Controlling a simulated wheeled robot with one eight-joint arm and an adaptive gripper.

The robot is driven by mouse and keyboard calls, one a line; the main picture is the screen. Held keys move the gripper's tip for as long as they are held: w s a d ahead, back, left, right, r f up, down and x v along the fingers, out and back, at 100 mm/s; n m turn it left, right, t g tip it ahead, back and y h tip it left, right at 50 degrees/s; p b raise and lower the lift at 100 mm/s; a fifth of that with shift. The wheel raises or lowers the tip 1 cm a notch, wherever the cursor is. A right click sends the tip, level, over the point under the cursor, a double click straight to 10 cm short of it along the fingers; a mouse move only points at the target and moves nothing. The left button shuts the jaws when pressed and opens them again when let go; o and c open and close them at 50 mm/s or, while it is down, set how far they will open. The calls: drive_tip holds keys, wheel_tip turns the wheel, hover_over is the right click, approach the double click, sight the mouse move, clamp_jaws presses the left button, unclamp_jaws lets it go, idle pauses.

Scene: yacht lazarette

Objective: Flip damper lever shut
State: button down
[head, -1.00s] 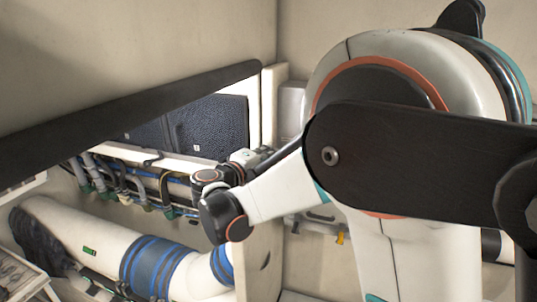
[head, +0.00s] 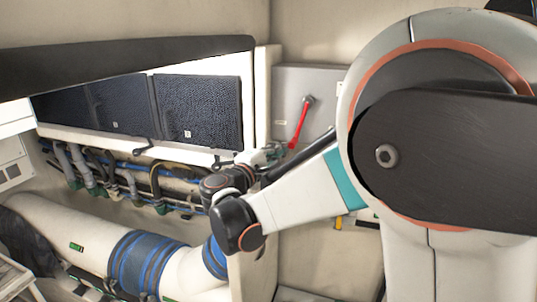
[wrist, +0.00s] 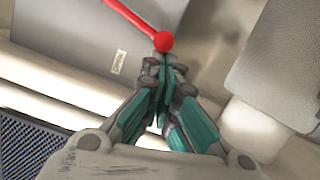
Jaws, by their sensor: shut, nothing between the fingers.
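The damper lever (head: 300,123) is a red bar on a dark pivot, on the front of a grey box (head: 291,83) at the back. In the head view it slants from the pivot at upper right down to the left. In the wrist view the lever (wrist: 130,16) ends in a round red knob (wrist: 163,41). My gripper (wrist: 165,68) is shut and empty, its fingertips right by the knob; I cannot tell whether they touch. In the head view my gripper (head: 272,152) is small and partly hidden by my arm, near the lever's lower end.
Dark mesh panels (head: 197,108) sit in a white frame left of the box. Hoses and cables (head: 110,175) run below them. A large white duct with blue bands (head: 140,262) lies lower left. A pale upright partition edge (head: 262,90) stands just left of the box.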

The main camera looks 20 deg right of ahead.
drive_tip(key=s+d+n+b, duration=0.1)
drive_tip(key=d+n, duration=0.1)
drive_tip(key=s+d+f+n+t+b, duration=0.1)
drive_tip(key=s+d+n+b, duration=0.1)
drive_tip(key=d+n, duration=0.1)
drive_tip(key=s+d+n+t+b, duration=0.1)
drive_tip(key=s+d+n+b, duration=0.1)
drive_tip(key=d+n, duration=0.1)
drive_tip(key=shift+s+f, duration=0.1)
drive_tip(key=shift+f, duration=0.1)
drive_tip(key=shift+s+d+r+n+t, duration=0.2)
drive_tip(key=shift+s+d+n+t, duration=0.15)
drive_tip(key=shift+n, duration=0.35)
drive_tip(key=shift+s+d+r+n+t, duration=0.15)
drive_tip(key=shift+s+d+n, duration=0.1)
drive_tip(key=shift+d+n, duration=0.35)
drive_tip(key=shift+a, duration=0.15)
